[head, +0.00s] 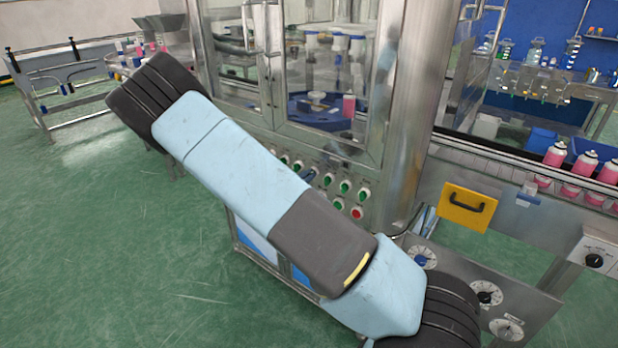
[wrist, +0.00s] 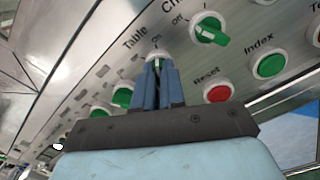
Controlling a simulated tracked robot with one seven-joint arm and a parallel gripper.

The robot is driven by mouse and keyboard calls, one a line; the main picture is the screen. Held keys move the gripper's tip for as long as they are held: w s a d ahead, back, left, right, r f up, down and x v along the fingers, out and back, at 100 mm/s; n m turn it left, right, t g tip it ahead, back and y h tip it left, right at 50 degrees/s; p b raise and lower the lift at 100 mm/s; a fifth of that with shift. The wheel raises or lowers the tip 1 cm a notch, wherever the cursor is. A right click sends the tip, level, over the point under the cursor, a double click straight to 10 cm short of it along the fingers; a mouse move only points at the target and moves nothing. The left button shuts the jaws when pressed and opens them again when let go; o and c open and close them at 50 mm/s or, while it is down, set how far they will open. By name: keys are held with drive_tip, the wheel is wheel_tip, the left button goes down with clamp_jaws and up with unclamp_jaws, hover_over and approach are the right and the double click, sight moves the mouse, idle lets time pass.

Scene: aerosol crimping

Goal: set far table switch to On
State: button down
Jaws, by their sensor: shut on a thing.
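The table switch (wrist: 155,55) is a round knob with a pale collar on the metal control panel, under the printed word "Table" in the wrist view. My gripper (wrist: 158,68) has its two blue fingers closed on this knob, pointing straight at the panel. The fingers cover most of the knob, so which way it points cannot be read. A small "On" mark shows just above the fingertips. In the head view my arm crosses in front of the panel and hides most of the gripper.
A green switch (wrist: 209,29) sits close to the right of the held knob. A red Reset button (wrist: 217,92) and a green Index button (wrist: 268,65) lie further right. Green buttons (wrist: 122,96) sit at left. The glazed machine cabinet (head: 335,75) rises above the panel.

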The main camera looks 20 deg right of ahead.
drive_tip(key=shift+a+f, duration=0.1)
drive_tip(key=shift+a, duration=0.15)
drive_tip(key=c, duration=1.5)
unclamp_jaws()
drive_tip(key=shift+w, duration=0.1)
drive_tip(key=shift+c, duration=0.2)
drive_tip(key=o, duration=0.3)
drive_tip(key=shift+d, duration=0.15)
drive_tip(key=v, duration=1.4)
